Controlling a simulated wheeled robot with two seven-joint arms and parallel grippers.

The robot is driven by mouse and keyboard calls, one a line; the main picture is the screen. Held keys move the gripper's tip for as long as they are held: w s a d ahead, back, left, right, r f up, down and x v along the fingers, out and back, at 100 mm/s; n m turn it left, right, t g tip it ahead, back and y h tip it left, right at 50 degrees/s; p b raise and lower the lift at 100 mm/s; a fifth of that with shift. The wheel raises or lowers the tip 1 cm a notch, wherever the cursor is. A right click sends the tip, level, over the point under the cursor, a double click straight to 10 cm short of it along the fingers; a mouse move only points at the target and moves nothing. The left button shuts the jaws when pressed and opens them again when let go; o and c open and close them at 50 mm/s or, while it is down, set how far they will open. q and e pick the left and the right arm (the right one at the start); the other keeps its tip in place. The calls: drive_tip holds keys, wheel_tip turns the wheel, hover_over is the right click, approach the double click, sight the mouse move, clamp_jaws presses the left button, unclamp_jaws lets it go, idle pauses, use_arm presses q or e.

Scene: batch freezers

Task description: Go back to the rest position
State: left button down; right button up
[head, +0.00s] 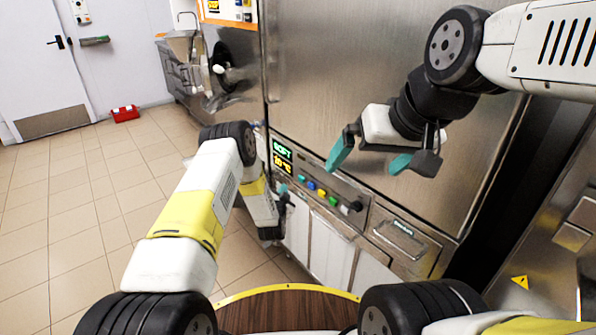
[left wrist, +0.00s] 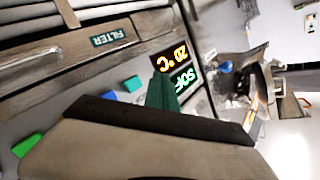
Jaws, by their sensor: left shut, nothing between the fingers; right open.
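My left arm reaches forward from the lower left of the head view and bends down at the elbow. My left gripper (head: 283,190) is beside the freezer's control panel (head: 325,195), with its teal tips partly hidden. In the left wrist view the left gripper (left wrist: 162,92) is shut and empty, its teal tip in front of the panel's lit display (left wrist: 177,72). My right gripper (head: 370,158) is open and empty, its teal fingers spread in front of the steel freezer front (head: 350,70). Whether its fingers touch the steel cannot be told.
Coloured buttons (head: 322,193) line the panel. A drawer handle (head: 400,233) is lower right. A steel machine with a warning sticker (head: 520,281) stands at right. A wooden round top (head: 285,312) is in front of me. Tiled floor (head: 90,215) is open at left; a red box (head: 125,113) lies by the wall.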

use_arm(q)
drive_tip(key=a+r+n+g, duration=0.1)
drive_tip(key=a+r+g, duration=0.1)
drive_tip(key=r, duration=1)
drive_tip(key=a+r+n+g, duration=0.1)
drive_tip(key=a+r+n, duration=0.1)
drive_tip(key=r, duration=1)
drive_tip(key=s+a+r+n+g, duration=0.1)
drive_tip(key=s+a+r+g, duration=0.1)
drive_tip(key=s+r, duration=0.5)
drive_tip(key=s+a+r+n+g, duration=0.1)
drive_tip(key=s+a+r, duration=0.2)
drive_tip(key=s+r, duration=0.4)
drive_tip(key=s+a+r+n+g, duration=0.1)
drive_tip(key=s+a+g, duration=0.1)
drive_tip(key=s, duration=1.3)
drive_tip(key=s+a+r+n+g, duration=0.1)
drive_tip(key=s+a+n+g, duration=0.1)
drive_tip(key=s, duration=1.4)
drive_tip(key=shift+s+r+n, duration=0.2)
drive_tip(key=shift+r+n, duration=0.1)
drive_tip(key=shift+r, duration=0.1)
